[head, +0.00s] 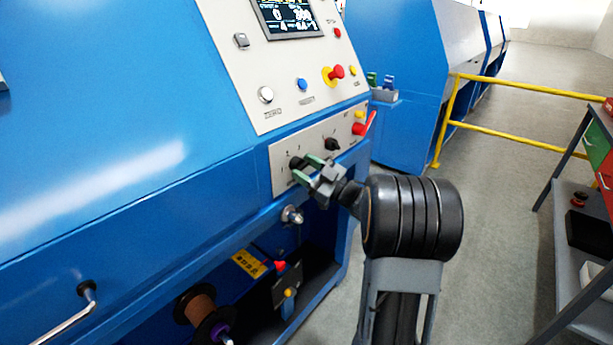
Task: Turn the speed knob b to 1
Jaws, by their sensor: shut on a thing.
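My gripper (305,170) is at the lower control panel (283,183) of the blue machine. Its green-tipped fingers are around the left black knob (296,161) and shut on it. A second black knob (332,144) sits to the right on the same panel, apart from my gripper. The panel marks around both knobs are too small to read, so I cannot tell which is knob b or where the pointer stands.
A red lever (366,125) sticks out at the panel's right end. Above are a red emergency button (336,72), a white button (266,95) and a screen (289,17). A metal knob (292,215) juts out below. A yellow railing (450,110) stands at right.

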